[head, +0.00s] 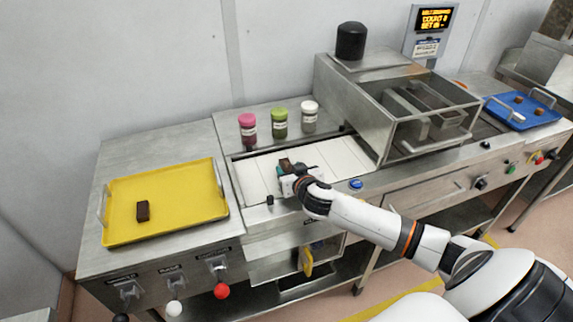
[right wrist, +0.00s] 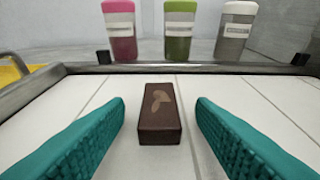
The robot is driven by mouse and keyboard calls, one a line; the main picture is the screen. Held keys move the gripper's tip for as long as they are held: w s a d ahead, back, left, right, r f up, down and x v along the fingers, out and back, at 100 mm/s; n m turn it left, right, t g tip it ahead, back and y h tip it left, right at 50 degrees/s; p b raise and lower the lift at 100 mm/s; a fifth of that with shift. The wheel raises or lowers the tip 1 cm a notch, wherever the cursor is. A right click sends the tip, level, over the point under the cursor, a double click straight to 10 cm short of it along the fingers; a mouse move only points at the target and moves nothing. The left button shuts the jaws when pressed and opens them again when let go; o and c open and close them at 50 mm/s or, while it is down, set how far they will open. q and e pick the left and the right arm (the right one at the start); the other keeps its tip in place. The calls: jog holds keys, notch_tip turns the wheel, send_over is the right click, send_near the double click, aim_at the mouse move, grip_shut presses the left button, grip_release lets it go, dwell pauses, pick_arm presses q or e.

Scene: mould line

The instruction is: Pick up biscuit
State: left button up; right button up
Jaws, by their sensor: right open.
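A dark brown rectangular biscuit with a pale leaf-like mark lies flat on the white slatted conveyor (head: 340,158). In the right wrist view the biscuit (right wrist: 159,113) sits between the two teal fingers of my right gripper (right wrist: 160,135). The fingers are open, with a gap on each side of it. In the head view my right gripper (head: 290,172) is low over the conveyor and hides part of the biscuit. Another dark brown biscuit (head: 143,211) lies on the yellow tray (head: 180,190) at the left. My left gripper is not in view.
Pink (head: 247,128), green (head: 280,122) and white (head: 309,116) capped jars stand behind the conveyor. A metal-framed clear hood (head: 430,105) covers the conveyor's right part. A blue tray (head: 545,113) with small brown pieces lies far right. The conveyor has a raised metal edge.

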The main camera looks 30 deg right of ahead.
jog(key=shift+w+d+f, duration=0.1)
jog(key=shift+w+f, duration=0.15)
jog(key=shift+w, duration=0.25)
jog(key=c, duration=1)
jog(key=shift+r, duration=0.1)
jog(key=shift+c, duration=0.2)
